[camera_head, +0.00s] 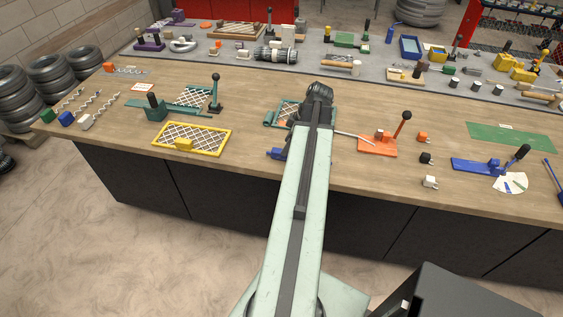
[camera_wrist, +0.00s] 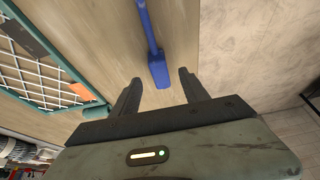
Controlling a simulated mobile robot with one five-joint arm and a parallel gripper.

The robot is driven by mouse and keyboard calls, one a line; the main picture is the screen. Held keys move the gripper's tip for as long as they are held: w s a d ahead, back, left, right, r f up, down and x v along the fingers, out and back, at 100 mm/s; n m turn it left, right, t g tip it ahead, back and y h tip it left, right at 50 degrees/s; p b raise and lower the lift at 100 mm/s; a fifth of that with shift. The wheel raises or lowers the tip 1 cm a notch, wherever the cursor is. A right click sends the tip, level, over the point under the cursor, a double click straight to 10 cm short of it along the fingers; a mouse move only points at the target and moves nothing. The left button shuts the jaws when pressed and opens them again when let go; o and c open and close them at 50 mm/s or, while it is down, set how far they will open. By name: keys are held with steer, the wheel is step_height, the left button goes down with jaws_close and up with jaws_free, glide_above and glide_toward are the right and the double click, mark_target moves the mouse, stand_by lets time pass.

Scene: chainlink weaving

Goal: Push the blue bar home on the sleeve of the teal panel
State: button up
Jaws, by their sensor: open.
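The teal panel (camera_head: 270,118) has a mesh in a teal frame and lies mid-bench, partly hidden behind my arm. Its frame (camera_wrist: 52,50) fills the left of the wrist view, with an orange patch and a short teal cylinder, perhaps the sleeve (camera_wrist: 95,112), at its near corner. The blue bar (camera_wrist: 147,25) lies on the wood beside the panel, with a gap between them; its thicker end points towards my gripper. A blue end (camera_head: 277,153) shows left of my arm in the head view. My gripper (camera_wrist: 160,77) is open, with its fingertips either side of the bar's thick end; contact is unclear.
An orange fixture (camera_head: 377,146) with a black-knobbed lever stands right of my arm. A yellow-framed panel (camera_head: 224,150) lies to the left. Small blocks and a blue fixture (camera_head: 478,165) sit further right. The bench's front edge is close to the bar.

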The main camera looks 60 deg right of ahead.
steer(key=b+x, duration=0.4)
steer(key=x, duration=0.1)
steer(key=shift+s+d+f+b, duration=0.1)
steer(key=shift+s+f+b, duration=0.05)
steer(key=shift+s+b, duration=0.15)
steer(key=shift+w+f, duration=0.15)
steer(key=shift+f, duration=0.05)
steer(key=shift+r, duration=0.2)
jaws_close()
